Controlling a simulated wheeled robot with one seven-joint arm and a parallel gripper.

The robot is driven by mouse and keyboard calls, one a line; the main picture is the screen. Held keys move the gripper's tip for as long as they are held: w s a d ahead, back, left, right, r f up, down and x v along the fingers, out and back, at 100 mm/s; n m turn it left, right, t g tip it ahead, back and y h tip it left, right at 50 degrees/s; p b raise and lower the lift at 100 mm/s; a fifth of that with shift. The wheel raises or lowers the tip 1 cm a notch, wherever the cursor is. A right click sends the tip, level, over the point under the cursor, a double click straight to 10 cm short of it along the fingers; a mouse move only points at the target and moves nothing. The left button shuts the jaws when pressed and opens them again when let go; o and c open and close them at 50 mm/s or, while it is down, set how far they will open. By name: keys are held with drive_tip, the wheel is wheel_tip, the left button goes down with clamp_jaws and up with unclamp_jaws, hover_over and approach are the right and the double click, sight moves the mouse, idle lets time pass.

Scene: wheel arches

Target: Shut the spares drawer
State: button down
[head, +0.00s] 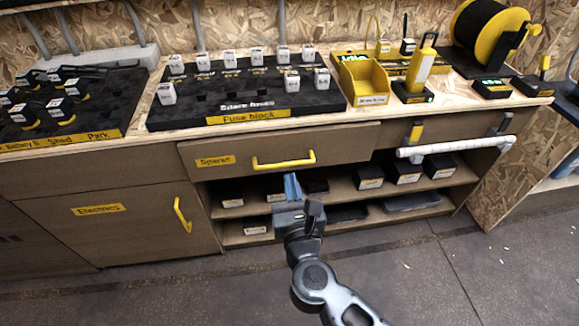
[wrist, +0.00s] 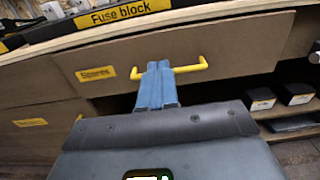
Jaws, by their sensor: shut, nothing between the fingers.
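The spares drawer (head: 225,150) is a wide brown front under the bench top, with a yellow "Spares" label and a yellow bar handle (head: 284,163). Its front seems to stand a little proud of the cabinet; how far is hard to tell. The drawer front also shows in the wrist view (wrist: 225,45). My gripper (head: 291,178) is shut and empty, its blue fingers pointing at the drawer just below the handle. In the wrist view the fingertips (wrist: 158,66) overlap the handle's middle (wrist: 190,69). Whether they touch it or the front cannot be told.
Open shelves with several dark boxes (head: 370,177) lie below the drawer. The Electrics door (head: 120,225) is at lower left. A white rail (head: 455,146) sticks out at right. The fuse block tray (head: 240,105) and a yellow bin (head: 365,82) stand on the bench.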

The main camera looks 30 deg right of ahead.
sight(281, 135)
drive_tip(key=b+x, duration=0.1)
drive_tip(key=x, duration=1.1)
drive_tip(key=shift+w, duration=0.25)
drive_tip(key=shift+w+d, duration=0.1)
drive_tip(key=shift+x, duration=0.95)
drive_tip(key=shift+w+r, duration=0.2)
drive_tip(key=shift+d, duration=0.1)
drive_tip(key=shift+s+f, duration=0.1)
